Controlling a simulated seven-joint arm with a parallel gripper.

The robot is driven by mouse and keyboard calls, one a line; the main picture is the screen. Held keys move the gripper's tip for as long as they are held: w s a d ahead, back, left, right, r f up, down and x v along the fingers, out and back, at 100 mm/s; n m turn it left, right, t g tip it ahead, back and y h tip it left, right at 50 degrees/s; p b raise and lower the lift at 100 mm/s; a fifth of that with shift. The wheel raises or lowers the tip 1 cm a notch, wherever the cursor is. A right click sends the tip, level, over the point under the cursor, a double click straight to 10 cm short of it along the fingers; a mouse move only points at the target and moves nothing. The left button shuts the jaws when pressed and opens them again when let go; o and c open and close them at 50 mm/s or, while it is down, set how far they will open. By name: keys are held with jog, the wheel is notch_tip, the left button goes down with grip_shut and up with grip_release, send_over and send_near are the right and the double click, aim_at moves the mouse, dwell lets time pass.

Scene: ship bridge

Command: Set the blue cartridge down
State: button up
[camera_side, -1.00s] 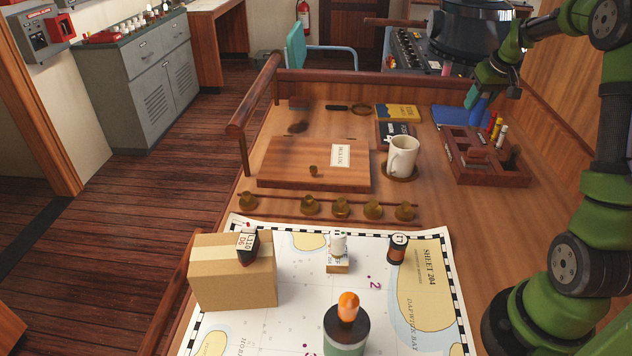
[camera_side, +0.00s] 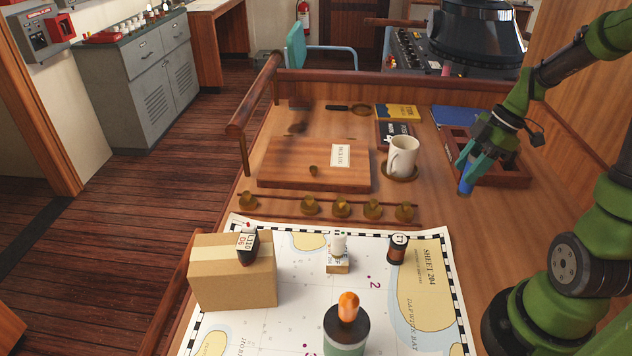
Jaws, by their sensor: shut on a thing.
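The blue cartridge (camera_side: 466,186) is a small blue cylinder. My gripper (camera_side: 470,172) is shut on it, with teal fingers around its upper part. The cartridge hangs roughly upright at the front left corner of the wooden organizer tray (camera_side: 512,183). I cannot tell whether its lower end touches the table. My gripper hides part of the tray and what stands in it.
A white mug (camera_side: 402,157) stands left of my gripper on a coaster. A chart (camera_side: 380,285) lies in front, bearing a cardboard box (camera_side: 235,280), a dark cartridge (camera_side: 397,249) and an orange-topped container (camera_side: 347,325). Bare table (camera_side: 490,230) lies between chart and tray.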

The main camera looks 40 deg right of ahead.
aim_at(459, 194)
notch_tip(459, 194, down, 7)
jog(key=shift+r, duration=0.15)
dwell(0.4)
jog(key=shift+f, duration=0.2)
jog(key=o, duration=1.1)
